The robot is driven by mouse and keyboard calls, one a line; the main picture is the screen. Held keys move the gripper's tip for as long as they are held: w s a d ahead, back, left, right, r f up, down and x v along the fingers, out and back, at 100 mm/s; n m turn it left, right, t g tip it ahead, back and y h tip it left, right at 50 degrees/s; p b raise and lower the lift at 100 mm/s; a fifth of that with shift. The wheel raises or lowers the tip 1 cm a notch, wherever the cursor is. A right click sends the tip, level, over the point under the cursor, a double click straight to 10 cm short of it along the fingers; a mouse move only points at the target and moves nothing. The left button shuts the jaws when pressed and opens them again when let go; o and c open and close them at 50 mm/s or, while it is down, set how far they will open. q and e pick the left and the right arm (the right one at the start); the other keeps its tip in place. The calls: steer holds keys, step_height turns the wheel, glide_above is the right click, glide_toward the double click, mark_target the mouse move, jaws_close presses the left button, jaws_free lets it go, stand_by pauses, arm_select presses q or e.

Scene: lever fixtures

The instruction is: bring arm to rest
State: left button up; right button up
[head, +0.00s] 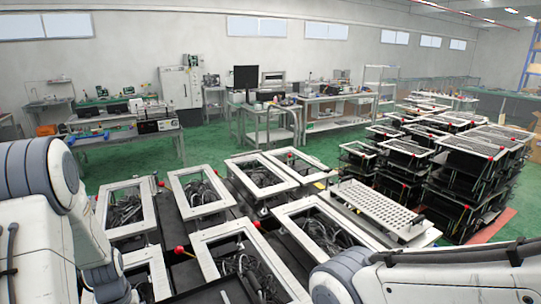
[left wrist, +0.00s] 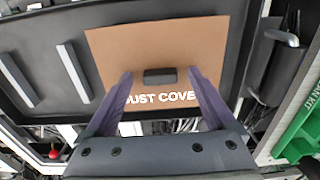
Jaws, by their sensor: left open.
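In the left wrist view my left gripper (left wrist: 158,74) is open, its two dark fingers spread apart. A brown panel (left wrist: 205,40) with white lettering reading "DUST COVE…" lies beyond the fingers. A small dark handle (left wrist: 158,84) on the panel shows between the fingertips; I cannot tell how far off it is. In the head view my left arm (head: 40,190) comes in from the left and bends downward; its gripper is hidden there. My right arm (head: 440,280) crosses the lower right corner, and its gripper is out of the picture.
White-framed fixtures (head: 203,187) with cables inside fill the area ahead, some with red-knobbed levers (head: 180,250). A perforated white plate (head: 378,207) lies at the right. Stacked black racks (head: 470,190) stand beyond. Workbenches line the back; green floor (head: 210,150) is open between.

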arm_select(q)
steer(key=shift+r+p, duration=1.5)
steer(key=shift+r, duration=0.85)
